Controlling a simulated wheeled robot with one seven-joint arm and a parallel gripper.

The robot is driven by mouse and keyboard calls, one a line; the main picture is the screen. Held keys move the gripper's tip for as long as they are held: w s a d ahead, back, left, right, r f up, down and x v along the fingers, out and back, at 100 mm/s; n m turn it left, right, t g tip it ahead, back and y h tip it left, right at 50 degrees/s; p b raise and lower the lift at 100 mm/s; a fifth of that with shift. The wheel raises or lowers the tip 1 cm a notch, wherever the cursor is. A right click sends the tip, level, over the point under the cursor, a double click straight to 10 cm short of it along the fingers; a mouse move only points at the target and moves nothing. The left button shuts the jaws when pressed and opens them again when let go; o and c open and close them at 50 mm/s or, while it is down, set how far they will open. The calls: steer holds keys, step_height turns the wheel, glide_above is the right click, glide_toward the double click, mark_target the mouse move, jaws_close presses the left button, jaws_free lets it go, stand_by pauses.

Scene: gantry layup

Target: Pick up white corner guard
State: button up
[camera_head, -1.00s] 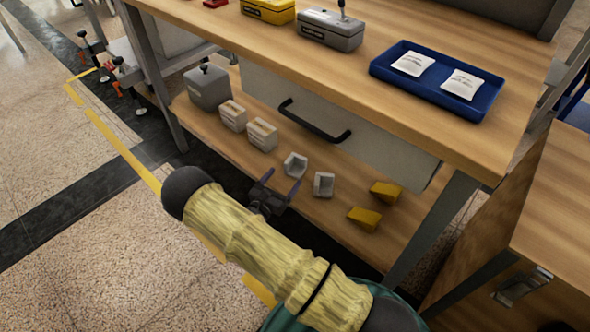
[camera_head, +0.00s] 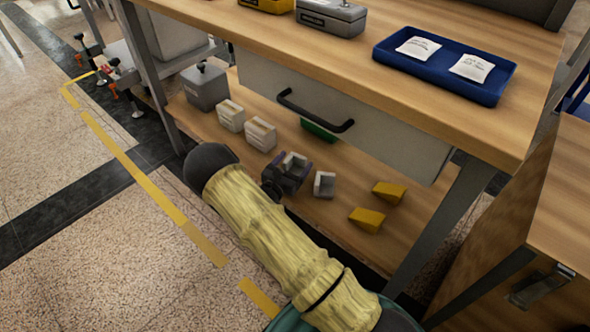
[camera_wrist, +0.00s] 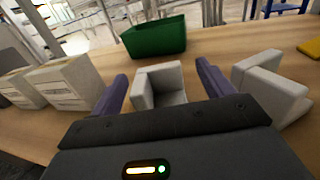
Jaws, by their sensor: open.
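Two white corner guards sit on the lower wooden shelf. One corner guard (camera_head: 293,164) is right at my gripper (camera_head: 281,172). In the wrist view this corner guard (camera_wrist: 159,85) lies between the two purple fingers of my gripper (camera_wrist: 161,85), with a gap visible on each side. My gripper is open and empty. The other corner guard (camera_head: 324,184) sits just to the right, and it also shows beyond the right finger in the wrist view (camera_wrist: 271,87). My forearm hides part of the shelf's front edge.
A green bin (camera_wrist: 154,37) stands behind the guards. White boxes (camera_head: 261,134) and a grey container (camera_head: 205,87) are to the left, yellow wedges (camera_head: 387,192) to the right. A drawer with a black handle (camera_head: 316,112) and the tabletop (camera_head: 436,119) overhang the shelf.

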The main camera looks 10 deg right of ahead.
mark_target(295, 168)
steer(key=shift+x, duration=0.75)
steer(key=shift+w+a, duration=0.1)
steer(key=shift+a, duration=0.1)
steer(key=shift+d, duration=0.1)
steer(key=c, duration=1.1)
steer(key=shift+o, duration=0.2)
step_height(295, 168, up, 10)
steer(key=p, duration=0.5)
steer(key=shift+p, duration=0.4)
